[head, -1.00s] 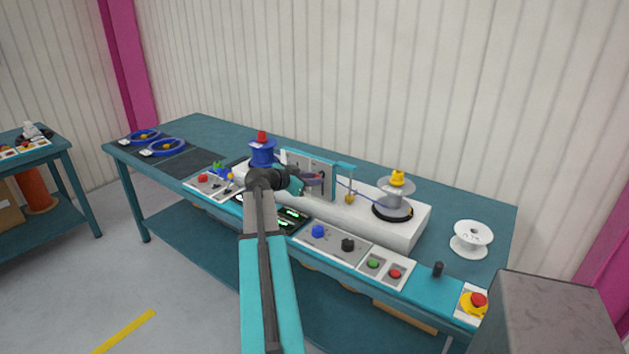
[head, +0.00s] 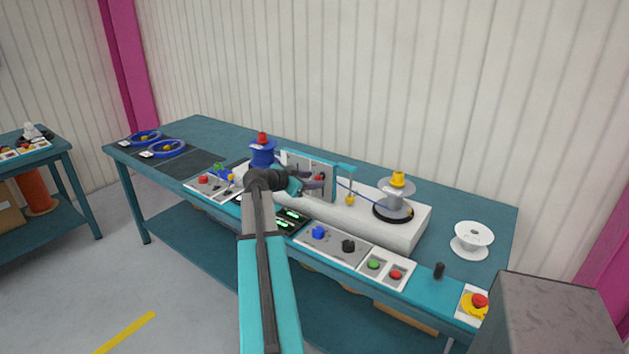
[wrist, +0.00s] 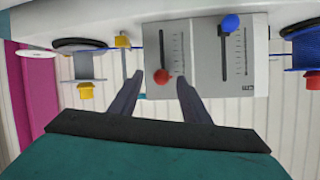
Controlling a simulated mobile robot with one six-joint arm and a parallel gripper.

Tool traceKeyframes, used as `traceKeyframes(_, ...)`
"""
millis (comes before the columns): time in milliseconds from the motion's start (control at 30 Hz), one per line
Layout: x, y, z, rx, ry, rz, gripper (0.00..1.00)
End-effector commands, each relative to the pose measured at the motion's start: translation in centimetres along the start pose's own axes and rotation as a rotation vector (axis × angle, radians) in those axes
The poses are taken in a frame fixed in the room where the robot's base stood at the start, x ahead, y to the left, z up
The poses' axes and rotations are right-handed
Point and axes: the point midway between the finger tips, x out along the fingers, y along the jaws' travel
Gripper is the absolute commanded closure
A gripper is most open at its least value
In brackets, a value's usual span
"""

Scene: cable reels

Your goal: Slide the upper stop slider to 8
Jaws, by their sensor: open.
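The teal-edged slider panel (head: 300,163) stands upright on the white machine; the wrist view shows its grey face (wrist: 205,85) upside down. It has two slots with scales and a "cm" mark. A red knob (wrist: 162,77) sits in one slot, and a blue knob (wrist: 231,22) sits in the other, near the opposite end. No label says which is the upper stop. My gripper (wrist: 160,80) is open, with one finger on each side of the red knob in the wrist view. It also shows in the head view (head: 313,184). Contact with the knob cannot be told.
A blue reel (head: 263,154) stands left of the panel, and a grey reel with a yellow cap (head: 396,190) stands right. A cable runs from the panel to the right. Button boxes (head: 332,242) line the front edge. A white spool (head: 472,238) stands at right.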

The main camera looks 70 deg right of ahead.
Motion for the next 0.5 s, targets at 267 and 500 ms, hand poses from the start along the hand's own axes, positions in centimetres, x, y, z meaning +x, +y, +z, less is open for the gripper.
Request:
traceKeyframes(267,-3.5,0.2,0.2,0.001,0.000,-0.002,0.57)
traceKeyframes(500,-7.4,0.3,0.2,0.000,0.000,-0.001,0.57)
